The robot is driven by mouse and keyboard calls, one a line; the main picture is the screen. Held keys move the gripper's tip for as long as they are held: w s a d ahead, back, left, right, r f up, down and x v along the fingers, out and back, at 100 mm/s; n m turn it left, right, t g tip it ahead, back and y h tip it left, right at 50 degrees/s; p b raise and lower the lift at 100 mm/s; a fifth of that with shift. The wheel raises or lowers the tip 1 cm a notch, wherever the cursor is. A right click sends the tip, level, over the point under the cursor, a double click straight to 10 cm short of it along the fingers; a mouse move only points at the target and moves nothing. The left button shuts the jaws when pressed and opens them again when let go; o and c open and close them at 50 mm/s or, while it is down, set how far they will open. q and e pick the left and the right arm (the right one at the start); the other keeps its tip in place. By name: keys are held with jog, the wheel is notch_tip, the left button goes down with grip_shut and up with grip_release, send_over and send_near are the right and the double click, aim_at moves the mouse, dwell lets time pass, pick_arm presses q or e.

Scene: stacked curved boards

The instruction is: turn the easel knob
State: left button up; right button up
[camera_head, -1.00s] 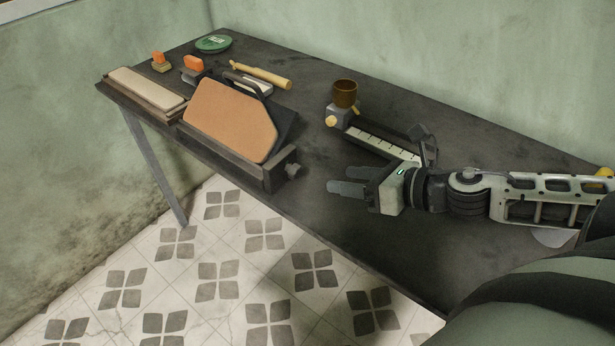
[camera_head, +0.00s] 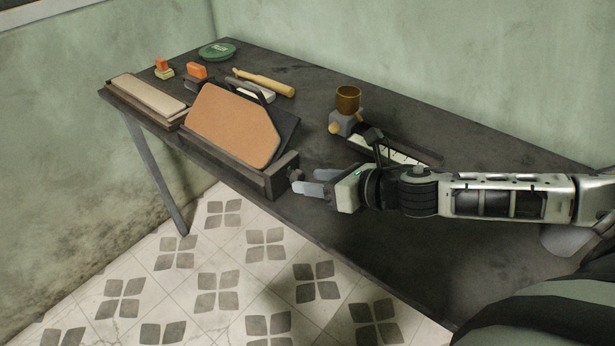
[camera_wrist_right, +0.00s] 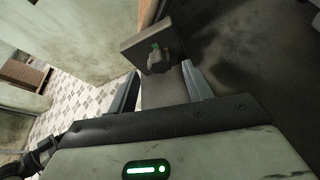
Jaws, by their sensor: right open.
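The easel (camera_head: 268,183) stands at the table's front edge and holds a tan board (camera_head: 232,125) leaning back. Its grey knob (camera_head: 295,174) sticks out of the right end of the easel base. My right gripper (camera_head: 303,182) is open, its fingertips right at the knob. In the right wrist view the knob (camera_wrist_right: 158,62) shows beyond and between the open fingers, in front of the easel's end face (camera_wrist_right: 150,38). I cannot tell whether a finger touches it. My left gripper is not in view.
On the dark table (camera_head: 400,270) a brown cup (camera_head: 348,98) sits on a measuring device behind my right arm. A wooden-handled tool (camera_head: 265,82), a green disc (camera_head: 217,50), orange-topped blocks (camera_head: 197,72) and a pale board (camera_head: 148,94) lie at the back and left.

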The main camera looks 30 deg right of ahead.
jog(key=shift+x, duration=0.8)
jog(key=shift+w+a+f, duration=0.15)
jog(key=shift+w, duration=0.15)
jog(key=c, duration=1)
